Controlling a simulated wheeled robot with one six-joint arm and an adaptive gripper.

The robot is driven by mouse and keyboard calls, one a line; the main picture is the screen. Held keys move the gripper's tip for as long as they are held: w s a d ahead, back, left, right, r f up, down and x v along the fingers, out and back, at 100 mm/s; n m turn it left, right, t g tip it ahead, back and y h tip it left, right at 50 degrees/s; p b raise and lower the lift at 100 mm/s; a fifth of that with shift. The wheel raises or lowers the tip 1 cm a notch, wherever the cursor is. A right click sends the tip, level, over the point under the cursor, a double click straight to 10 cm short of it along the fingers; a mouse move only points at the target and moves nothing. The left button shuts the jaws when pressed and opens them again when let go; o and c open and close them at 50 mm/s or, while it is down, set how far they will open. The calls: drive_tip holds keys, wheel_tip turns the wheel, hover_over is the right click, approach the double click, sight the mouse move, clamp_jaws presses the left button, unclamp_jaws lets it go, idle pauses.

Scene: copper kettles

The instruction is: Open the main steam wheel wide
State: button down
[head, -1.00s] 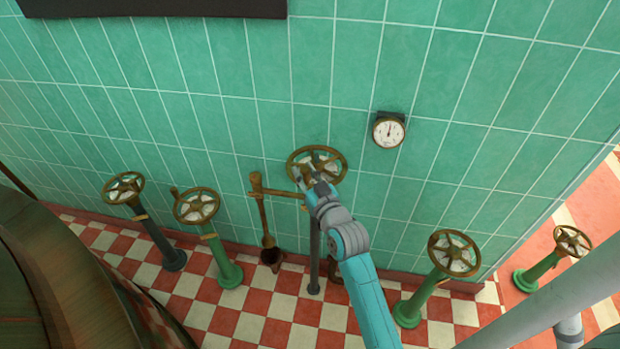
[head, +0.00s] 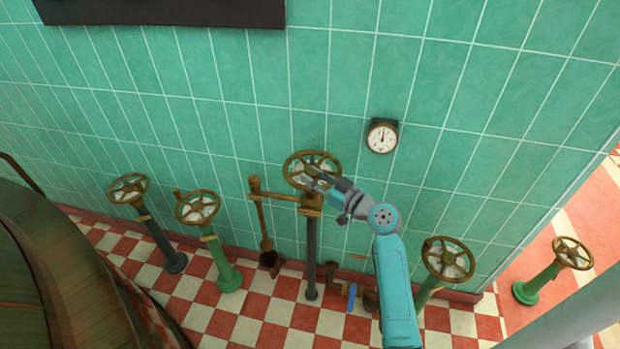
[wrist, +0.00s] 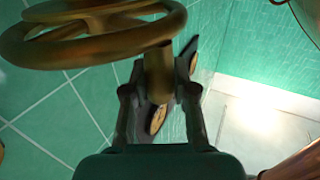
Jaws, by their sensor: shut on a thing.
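A brass handwheel (head: 296,158) with spokes tops a dark grey post (head: 311,255) in front of the green wall, at the middle of the head view. I take it for the main steam wheel, though no label is readable. My gripper (head: 319,181) reaches it from the right, at the wheel's near right side. In the wrist view the brass wheel rim (wrist: 60,52) fills the upper left. A brass peg hangs from it between the fingers of my gripper (wrist: 160,98), which are shut on this handle (wrist: 158,75). The fingertips are partly hidden by the handle.
Other handwheels stand left (head: 128,188), (head: 197,207) and right (head: 447,259), (head: 572,253). A round gauge (head: 382,136) is on the wall. A blue-handled pipe (head: 351,297) is low beside the post.

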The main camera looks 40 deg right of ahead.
sight(332, 172)
drive_tip(key=d+n+g+y, duration=0.1)
drive_tip(key=y, duration=0.1)
drive_tip(key=s+d+n+y, duration=0.1)
drive_tip(key=n+y, duration=0.1)
drive_tip(key=d+n+g+y, duration=0.1)
drive_tip(key=y, duration=0.1)
drive_tip(key=shift+s+d+g, duration=0.1)
drive_tip(key=shift+s+g, duration=0.1)
drive_tip(key=shift+g, duration=0.1)
drive_tip(key=shift+s+d+f+n+g+y, duration=0.1)
drive_tip(key=shift+d+n+g+y, duration=0.45)
drive_tip(key=shift+n+g+y, duration=0.45)
drive_tip(key=shift+s+d+f+n+g+y, duration=0.1)
drive_tip(key=shift+d+n+g+y, duration=0.55)
drive_tip(key=shift+n+y, duration=0.4)
drive_tip(key=shift+y, duration=0.25)
drive_tip(key=c, duration=0.9)
unclamp_jaws()
drive_tip(key=shift+w, duration=0.1)
drive_tip(key=shift+r, duration=0.1)
drive_tip(key=v, duration=1.2)
